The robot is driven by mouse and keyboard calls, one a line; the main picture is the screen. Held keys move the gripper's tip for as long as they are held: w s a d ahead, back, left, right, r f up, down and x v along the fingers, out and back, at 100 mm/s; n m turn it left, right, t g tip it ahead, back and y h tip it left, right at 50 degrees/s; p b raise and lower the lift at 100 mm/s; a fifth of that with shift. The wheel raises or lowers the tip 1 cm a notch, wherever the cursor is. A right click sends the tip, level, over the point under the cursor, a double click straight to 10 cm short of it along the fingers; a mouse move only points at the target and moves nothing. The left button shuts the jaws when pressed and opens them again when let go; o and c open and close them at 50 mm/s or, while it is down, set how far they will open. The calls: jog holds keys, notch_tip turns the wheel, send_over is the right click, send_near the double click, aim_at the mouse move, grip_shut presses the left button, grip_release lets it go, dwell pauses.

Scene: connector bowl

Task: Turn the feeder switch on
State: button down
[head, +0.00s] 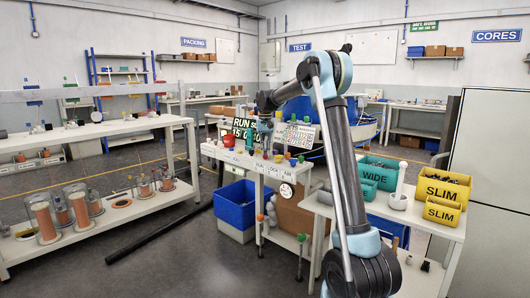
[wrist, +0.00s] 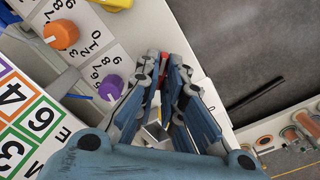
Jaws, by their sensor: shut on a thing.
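In the head view my gripper (head: 265,137) is down at the control bench (head: 232,157), too small there to show its fingers clearly. In the wrist view my gripper (wrist: 165,62) is over a white label plate (wrist: 205,88) that shows a 0. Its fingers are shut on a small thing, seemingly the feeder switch. A sliver of red (wrist: 164,85) shows between the fingers; the rest is hidden, so I cannot tell the switch's position. An orange knob (wrist: 61,34) and a purple knob (wrist: 111,88) stand on numbered plates to the left.
A yellow part (wrist: 112,4) lies at the top of the wrist view. A printed board (wrist: 30,120) with coloured squares is at its left. In the head view, yellow bins (head: 443,188) and green bins (head: 378,172) stand to the right, and a blue crate (head: 235,205) stands below the bench.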

jog(key=shift+w+d, duration=0.1)
dwell(0.3)
jog(key=c, duration=1.7)
grip_release()
jog(key=shift+f, duration=0.15)
notch_tip(320, 180, up, 12)
jog(key=shift+w, duration=0.1)
